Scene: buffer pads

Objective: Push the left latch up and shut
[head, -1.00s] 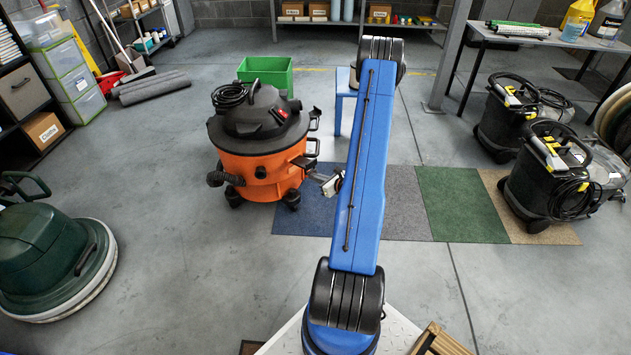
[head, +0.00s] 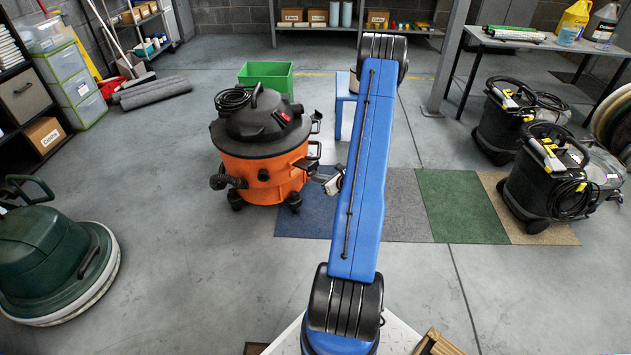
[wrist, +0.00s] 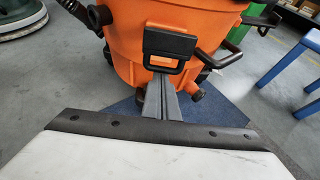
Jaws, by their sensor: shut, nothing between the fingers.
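The orange shop vacuum (head: 262,178) with a black lid stands left of my arm in the head view. Its orange drum (wrist: 122,42) fills the top of the wrist view. A black latch (wrist: 171,42) is on the drum straight ahead, with its loop hanging at the lower edge. A second black latch loop (wrist: 232,58) sticks out from the drum at the right. My gripper (wrist: 158,80) is shut and empty, its fingertips at the lower edge of the nearer latch's loop. I cannot tell whether they touch it. In the head view my arm partly hides the gripper (head: 322,178).
Carpet tiles (head: 408,205) lie under and right of the vacuum. A green bin (head: 266,76) stands behind it, and a blue stool (wrist: 290,72) is at the right. Black machines (head: 555,175) stand farther right. A green floor machine (head: 50,250) is at left, with open floor between.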

